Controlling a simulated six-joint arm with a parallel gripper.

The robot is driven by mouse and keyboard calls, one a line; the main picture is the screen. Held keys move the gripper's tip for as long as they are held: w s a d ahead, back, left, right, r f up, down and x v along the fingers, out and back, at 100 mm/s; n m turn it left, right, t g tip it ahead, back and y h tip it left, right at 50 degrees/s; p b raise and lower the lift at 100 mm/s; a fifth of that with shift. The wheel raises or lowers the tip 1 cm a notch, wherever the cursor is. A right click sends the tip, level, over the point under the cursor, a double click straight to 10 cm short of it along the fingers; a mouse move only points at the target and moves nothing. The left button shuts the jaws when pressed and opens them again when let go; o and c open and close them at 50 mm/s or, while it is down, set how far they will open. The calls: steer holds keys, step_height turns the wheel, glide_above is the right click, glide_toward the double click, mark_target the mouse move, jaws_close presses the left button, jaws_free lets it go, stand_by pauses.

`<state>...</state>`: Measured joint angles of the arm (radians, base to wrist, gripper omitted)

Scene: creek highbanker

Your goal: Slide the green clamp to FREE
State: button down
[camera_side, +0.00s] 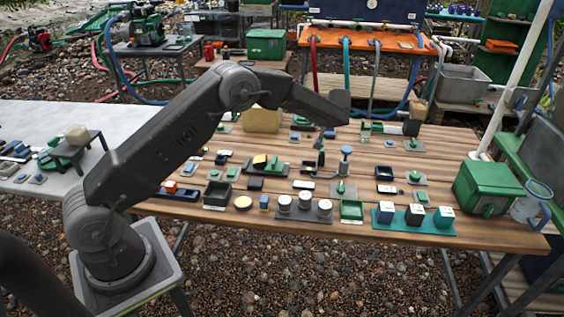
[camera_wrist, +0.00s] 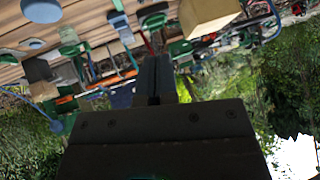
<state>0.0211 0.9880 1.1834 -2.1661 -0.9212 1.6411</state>
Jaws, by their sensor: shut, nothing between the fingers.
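Several small green pieces on grey plates stand on the wooden table. One green piece (camera_side: 342,189) is near the front middle, another (camera_side: 416,177) is further right, and another (camera_side: 413,144) is toward the back right. I cannot tell which is the green clamp, nor read any FREE mark. My gripper (camera_wrist: 155,78) is shut and empty in the wrist view. In the side view its end (camera_side: 338,104) is raised above the back middle of the table, apart from these pieces, and its fingers are hard to make out.
The wooden table (camera_side: 285,232) is crowded. White-topped jars (camera_side: 305,203) and a teal rack of white blocks (camera_side: 413,220) stand along its front. A yellowish box (camera_side: 262,119) stands behind my arm. A green box (camera_side: 487,188) and blue jug (camera_side: 533,202) are at the right end.

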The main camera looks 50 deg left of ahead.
mark_target(274, 161)
steer(key=s+f+g+h, duration=0.1)
steer(key=s+f+g, duration=0.3)
steer(key=f, duration=0.5)
steer(key=shift+s+f, duration=0.15)
steer(key=shift+f, duration=0.25)
steer(key=x, duration=1)
steer(key=shift+s+d, duration=0.1)
steer(key=shift+s+a, duration=1.4)
steer(key=shift+a, duration=0.05)
steer(key=shift+s+a, duration=0.8)
steer(key=shift+s, duration=0.05)
